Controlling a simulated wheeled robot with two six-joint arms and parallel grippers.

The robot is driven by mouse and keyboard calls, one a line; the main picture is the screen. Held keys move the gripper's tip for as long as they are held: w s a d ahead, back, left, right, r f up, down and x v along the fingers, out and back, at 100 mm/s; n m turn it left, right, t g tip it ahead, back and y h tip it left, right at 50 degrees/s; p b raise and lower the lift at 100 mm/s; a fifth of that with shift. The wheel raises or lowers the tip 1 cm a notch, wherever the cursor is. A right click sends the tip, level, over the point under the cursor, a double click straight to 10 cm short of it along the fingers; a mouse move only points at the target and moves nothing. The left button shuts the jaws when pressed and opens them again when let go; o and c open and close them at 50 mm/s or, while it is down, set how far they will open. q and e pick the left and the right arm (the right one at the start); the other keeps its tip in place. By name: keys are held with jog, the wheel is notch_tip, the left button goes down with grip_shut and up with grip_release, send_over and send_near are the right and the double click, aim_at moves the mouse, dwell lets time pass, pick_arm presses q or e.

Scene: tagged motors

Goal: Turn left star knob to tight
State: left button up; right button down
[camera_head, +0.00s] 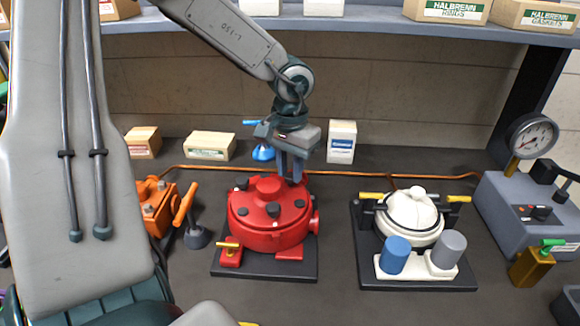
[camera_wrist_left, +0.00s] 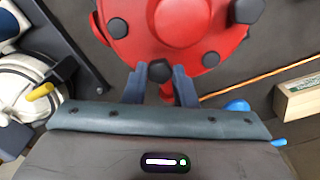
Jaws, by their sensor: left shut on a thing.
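A round red motor housing (camera_head: 262,238) stands on a dark base plate in the middle of the head view. Dark lobed knobs sit around its lid, such as one at the left rim (camera_head: 241,184) and one at the front (camera_head: 273,210). My left gripper (camera_head: 291,178) points down at the back right of the lid. In the left wrist view its two fingers (camera_wrist_left: 160,85) are shut on a dark knob (camera_wrist_left: 160,70) at the lid's rim. Fingers hide that knob in the head view. My right gripper is not in view.
A white motor (camera_head: 412,215) with yellow-handled clamps and blue and grey cylinders stands at right. An orange unit (camera_head: 158,205) is at left. Boxes (camera_head: 341,142) and an orange cable run behind. A gauge unit (camera_head: 525,205) is far right. A shelf (camera_head: 350,27) spans above.

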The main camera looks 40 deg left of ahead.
aim_at(290, 176)
pick_arm(q)
jog(key=o, duration=0.6)
jog(key=shift+r, duration=0.15)
jog(key=shift+o, duration=0.5)
jog(key=shift+s, duration=0.1)
jog(key=shift+r, duration=0.35)
notch_tip(290, 176, up, 10)
